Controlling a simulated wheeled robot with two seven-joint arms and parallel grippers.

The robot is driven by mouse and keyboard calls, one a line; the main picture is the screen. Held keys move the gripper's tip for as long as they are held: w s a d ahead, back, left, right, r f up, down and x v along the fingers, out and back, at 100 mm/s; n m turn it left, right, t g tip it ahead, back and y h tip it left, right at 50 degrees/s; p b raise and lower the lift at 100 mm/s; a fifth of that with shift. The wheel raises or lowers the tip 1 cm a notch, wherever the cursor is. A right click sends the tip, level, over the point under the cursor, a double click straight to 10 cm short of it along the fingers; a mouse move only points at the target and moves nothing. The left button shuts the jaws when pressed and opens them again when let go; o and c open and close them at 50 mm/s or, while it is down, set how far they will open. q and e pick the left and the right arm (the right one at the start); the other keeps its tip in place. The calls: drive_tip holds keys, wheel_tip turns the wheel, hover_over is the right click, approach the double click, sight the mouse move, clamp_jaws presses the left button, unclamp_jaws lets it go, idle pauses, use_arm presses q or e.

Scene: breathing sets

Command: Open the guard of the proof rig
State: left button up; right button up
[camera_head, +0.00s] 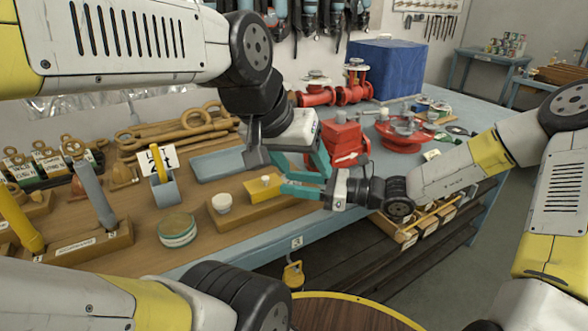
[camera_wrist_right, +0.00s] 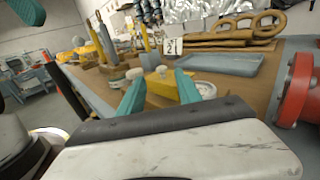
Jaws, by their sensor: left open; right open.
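No label I can read marks the proof rig or its guard. A red boxy fixture (camera_head: 343,138) stands behind my grippers, partly hidden by them. My left gripper (camera_head: 322,168) hangs down over the bench with teal fingers apart. My right gripper (camera_head: 282,176) reaches in from the right, open and pointing left. In the right wrist view its fingers (camera_wrist_right: 160,90) are apart and empty, with the yellow block (camera_wrist_right: 164,87) beyond them. The two grippers overlap in the head view; any contact is unclear.
Red valves (camera_head: 352,90) and a blue box (camera_head: 386,68) stand at the back. A red flanged part (camera_head: 402,134) is to the right. A grey-blue tray (camera_head: 216,164), a white-and-green round tin (camera_head: 177,230) and a grey holder (camera_head: 166,190) are on the left.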

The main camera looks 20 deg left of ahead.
sight(265, 177)
drive_tip(key=shift+a, duration=0.55)
drive_tip(key=a, duration=0.6)
drive_tip(key=shift+s+a, duration=0.2)
drive_tip(key=shift+a, duration=0.15)
clamp_jaws()
